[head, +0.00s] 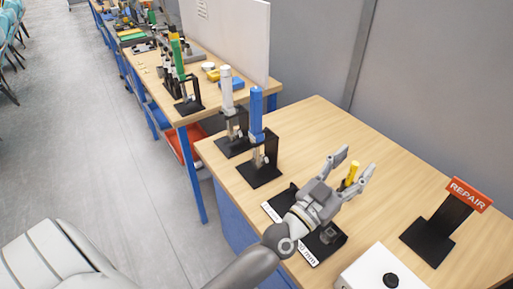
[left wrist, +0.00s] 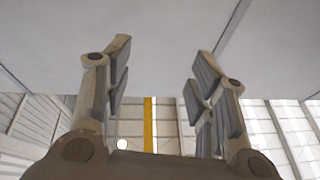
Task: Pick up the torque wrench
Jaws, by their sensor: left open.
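My left gripper (head: 355,164) is open over the front workbench, its fingers pointing up and away. It also shows open in the left wrist view (left wrist: 160,85), with nothing touching its fingers. Upright tools stand in black holders: a blue-handled one (head: 256,112) and a white-handled one (head: 227,90), both left of the gripper. A yellow-handled thing (head: 352,175) shows between the fingers in the head view, its lower part hidden by the gripper. I cannot tell which of these is the torque wrench. My right gripper is not in view.
A red REPAIR sign (head: 469,195) on a black stand is at the right of the workbench (head: 330,128). A white box (head: 368,274) with a black knob is at the front. Another bench (head: 205,108) with more tools lies beyond. The bench's back right is clear.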

